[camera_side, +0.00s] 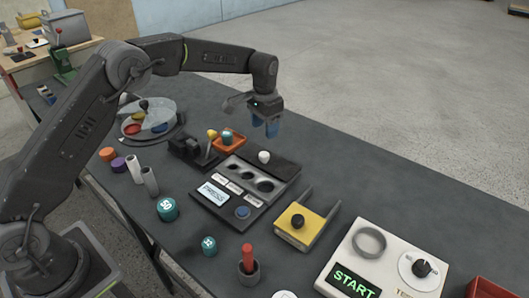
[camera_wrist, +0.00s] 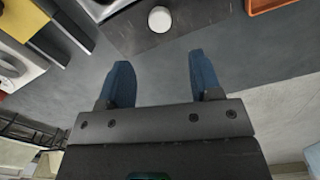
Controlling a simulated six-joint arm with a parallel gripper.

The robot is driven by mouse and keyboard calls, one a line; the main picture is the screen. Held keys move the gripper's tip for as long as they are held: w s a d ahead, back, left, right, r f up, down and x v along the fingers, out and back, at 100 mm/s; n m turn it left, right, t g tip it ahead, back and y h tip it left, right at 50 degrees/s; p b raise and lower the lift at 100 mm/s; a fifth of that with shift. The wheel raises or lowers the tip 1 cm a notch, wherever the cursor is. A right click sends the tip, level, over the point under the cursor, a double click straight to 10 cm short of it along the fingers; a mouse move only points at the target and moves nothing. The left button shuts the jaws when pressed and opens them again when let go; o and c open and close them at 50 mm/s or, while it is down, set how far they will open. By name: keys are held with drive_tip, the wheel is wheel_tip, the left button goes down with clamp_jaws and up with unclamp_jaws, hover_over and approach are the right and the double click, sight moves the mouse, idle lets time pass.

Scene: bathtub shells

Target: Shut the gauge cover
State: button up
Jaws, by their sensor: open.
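The gauge panel (camera_side: 228,208) is a dark box on the table, with round dark gauges (camera_side: 247,178) exposed in a light strip. A dark plate with a white knob (camera_side: 264,157), which looks like the gauge cover, lies on the far side of the gauges, leaving them uncovered. The white knob (camera_wrist: 160,19) also shows at the top of the wrist view, beyond the fingertips. My gripper (camera_side: 265,127) is open and empty, with blue fingers pointing down, above the table's far side beyond the knob. Its fingers (camera_wrist: 160,72) are spread apart in the wrist view and touch nothing.
An orange tray (camera_side: 229,142) with small pieces stands just left of the plate. A yellow block with a black knob (camera_side: 297,221) and a white START panel (camera_side: 382,258) stand to the right. Several cylinders stand at the left. The table's far edge near my gripper is clear.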

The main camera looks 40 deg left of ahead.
sight(265, 154)
wheel_tip(265, 154, down, 10)
drive_tip(key=shift+r, duration=0.1)
idle(0.4)
clamp_jaws()
idle(0.3)
